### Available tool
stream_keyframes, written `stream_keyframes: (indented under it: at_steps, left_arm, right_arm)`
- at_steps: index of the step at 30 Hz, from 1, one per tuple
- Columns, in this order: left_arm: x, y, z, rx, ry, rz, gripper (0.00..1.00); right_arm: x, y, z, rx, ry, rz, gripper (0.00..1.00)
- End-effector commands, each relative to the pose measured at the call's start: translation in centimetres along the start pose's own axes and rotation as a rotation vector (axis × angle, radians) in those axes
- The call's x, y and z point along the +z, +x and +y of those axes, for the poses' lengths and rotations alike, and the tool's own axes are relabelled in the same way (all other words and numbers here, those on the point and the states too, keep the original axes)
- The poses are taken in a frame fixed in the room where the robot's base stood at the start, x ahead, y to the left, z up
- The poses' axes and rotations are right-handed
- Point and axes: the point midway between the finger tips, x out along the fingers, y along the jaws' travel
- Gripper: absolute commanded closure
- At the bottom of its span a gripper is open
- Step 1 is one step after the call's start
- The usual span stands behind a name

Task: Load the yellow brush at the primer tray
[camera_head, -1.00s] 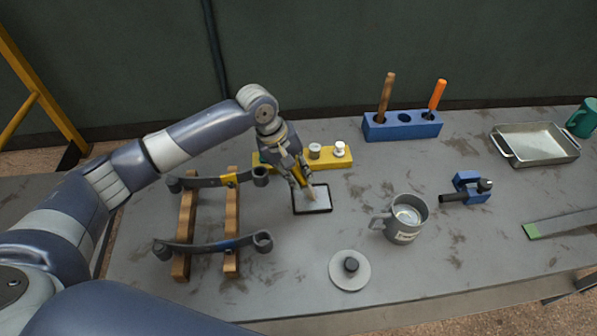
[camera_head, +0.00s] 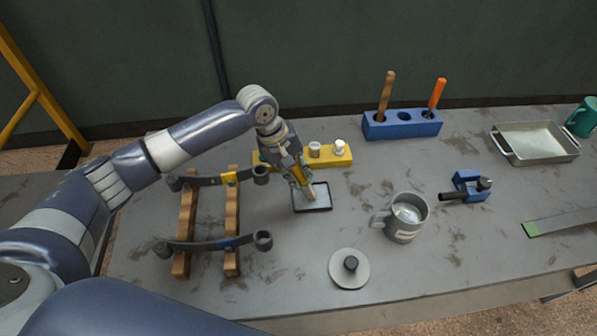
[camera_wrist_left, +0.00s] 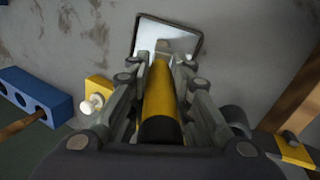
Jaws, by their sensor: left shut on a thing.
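The yellow brush (camera_wrist_left: 159,95) is held in my left gripper (camera_head: 301,178), whose fingers are shut on its handle. In the left wrist view the handle runs between the fingers (camera_wrist_left: 158,75), and the brush's pale tip lies over the primer tray (camera_wrist_left: 185,30). In the head view the primer tray (camera_head: 322,204) is a small dark-rimmed square with pale content, lying on the bench. The brush tip (camera_head: 311,194) is over the tray's left-middle part; whether it touches the primer I cannot tell. My right gripper is not in view.
A yellow block (camera_head: 328,156) with white-topped pieces stands just behind the tray. A grey mug (camera_head: 405,222) and a round lid (camera_head: 349,270) stand to the right. A blue holder (camera_head: 402,125) is farther back.

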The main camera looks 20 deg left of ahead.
Motion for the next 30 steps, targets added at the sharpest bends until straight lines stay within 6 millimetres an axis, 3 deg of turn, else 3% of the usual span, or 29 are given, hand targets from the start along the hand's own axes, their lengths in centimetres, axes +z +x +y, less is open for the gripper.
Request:
stream_keyframes:
  at_steps: [30]
  left_arm:
    - [0.03, 0.04, 0.03, 0.001, 0.001, -0.001, 1.0]
  right_arm:
    - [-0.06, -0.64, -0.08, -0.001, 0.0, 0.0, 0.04]
